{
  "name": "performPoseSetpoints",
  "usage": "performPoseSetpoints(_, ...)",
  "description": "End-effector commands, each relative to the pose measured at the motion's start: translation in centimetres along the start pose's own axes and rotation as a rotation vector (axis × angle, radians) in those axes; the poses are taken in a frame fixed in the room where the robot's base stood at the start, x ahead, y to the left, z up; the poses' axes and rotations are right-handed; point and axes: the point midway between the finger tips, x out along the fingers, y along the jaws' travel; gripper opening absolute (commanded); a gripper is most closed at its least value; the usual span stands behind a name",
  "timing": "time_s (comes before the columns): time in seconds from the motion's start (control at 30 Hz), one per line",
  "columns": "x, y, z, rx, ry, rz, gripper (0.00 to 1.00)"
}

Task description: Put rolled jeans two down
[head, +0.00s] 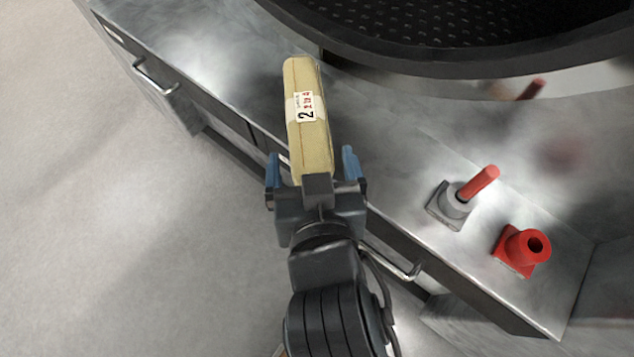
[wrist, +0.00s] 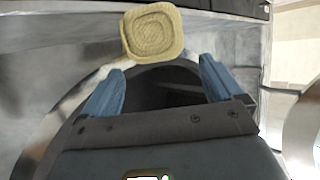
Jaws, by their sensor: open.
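The rolled jeans (head: 312,135) are a yellowish-tan roll with a white label marked "2" in red and black. In the head view the roll lies over the front part of the metal counter, its near end close to my gripper (head: 316,168). In the wrist view the end of the roll (wrist: 153,33) shows beyond the fingertips. My gripper is open, with its blue fingers apart on either side and a gap between them in the wrist view (wrist: 160,75). Whether the roll rests fully on the counter is hard to tell.
The grey metal counter (head: 400,165) has drawers with handles below. A big round dark drum (head: 440,25) stands behind. A grey holder with a red stick (head: 455,205) and a red holder (head: 522,250) stand at right. Open floor (head: 110,230) lies at left.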

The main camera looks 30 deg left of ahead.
Motion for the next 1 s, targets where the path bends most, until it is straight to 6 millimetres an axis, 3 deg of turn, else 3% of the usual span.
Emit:
performPoseSetpoints(0.1,-2.5,0.1,0.1,0.000,0.000,0.001,0.94)
performPoseSetpoints(0.3,-5.3,0.0,0.1,0.000,0.000,0.001,0.94)
performPoseSetpoints(0.73,-6.4,0.2,0.1,0.001,0.000,0.004,0.94)
performPoseSetpoints(0.87,-7.2,2.2,1.5,0.007,-0.002,0.031,0.94)
performPoseSetpoints(1.0,-9.8,6.5,4.8,0.030,0.000,0.098,0.94)
